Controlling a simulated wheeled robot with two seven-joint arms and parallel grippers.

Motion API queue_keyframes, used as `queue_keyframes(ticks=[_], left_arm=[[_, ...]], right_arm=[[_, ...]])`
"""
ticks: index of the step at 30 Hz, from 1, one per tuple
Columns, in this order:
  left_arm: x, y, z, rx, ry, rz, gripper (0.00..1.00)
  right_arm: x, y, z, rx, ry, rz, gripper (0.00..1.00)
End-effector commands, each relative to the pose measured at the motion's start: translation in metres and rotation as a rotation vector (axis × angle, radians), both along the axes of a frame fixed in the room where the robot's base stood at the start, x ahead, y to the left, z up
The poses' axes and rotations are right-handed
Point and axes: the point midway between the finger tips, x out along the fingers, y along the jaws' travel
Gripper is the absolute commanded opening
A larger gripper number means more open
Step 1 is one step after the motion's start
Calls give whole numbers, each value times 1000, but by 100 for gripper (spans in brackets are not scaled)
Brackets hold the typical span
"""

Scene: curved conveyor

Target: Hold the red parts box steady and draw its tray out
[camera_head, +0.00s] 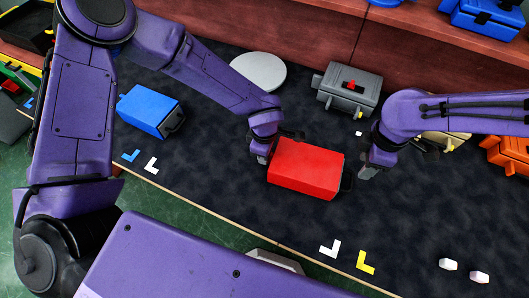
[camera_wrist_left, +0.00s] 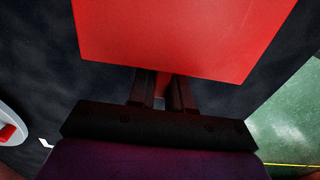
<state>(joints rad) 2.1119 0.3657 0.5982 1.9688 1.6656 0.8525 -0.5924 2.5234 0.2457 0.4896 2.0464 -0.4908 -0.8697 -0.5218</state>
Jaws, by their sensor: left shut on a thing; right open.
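The red parts box (camera_head: 305,168) lies on the dark conveyor belt in the middle of the head view. A dark handle (camera_head: 347,180) shows at its right end. My left gripper (camera_head: 268,150) is at the box's left end, shut on it. In the left wrist view the box (camera_wrist_left: 180,35) fills the top, and the fingers of the left gripper (camera_wrist_left: 162,88) meet its near edge; their exact contact is hidden under the box. My right gripper (camera_head: 376,168) is open and empty, just right of the handle and apart from it. No gap for a drawn tray shows.
A blue box (camera_head: 148,110) lies on the belt at left, a grey box (camera_head: 347,88) behind, and an orange box (camera_head: 508,155) at far right. A round grey disc (camera_head: 258,71) lies behind. White pieces (camera_head: 448,264) sit at front right. The belt before the red box is clear.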

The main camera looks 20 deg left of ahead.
Motion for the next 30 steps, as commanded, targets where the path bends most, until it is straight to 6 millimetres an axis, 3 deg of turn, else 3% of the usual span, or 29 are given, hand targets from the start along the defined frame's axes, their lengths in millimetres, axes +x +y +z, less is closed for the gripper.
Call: queue_keyframes(ticks=[22, 25, 26, 30], left_arm=[[0, 0, 0, 0, -1, 0, 0], [0, 0, 0, 0, -1, 0, 0], [0, 0, 0, 0, -1, 0, 0], [0, 0, 0, 0, 0, 0, 0]], right_arm=[[0, 0, 1, 0, -1, 0, 38], [8, -7, 13, 0, -32, -22, 38], [9, -14, 18, 7, -37, -72, 38], [4, -27, 27, 71, -3, -568, 38]])
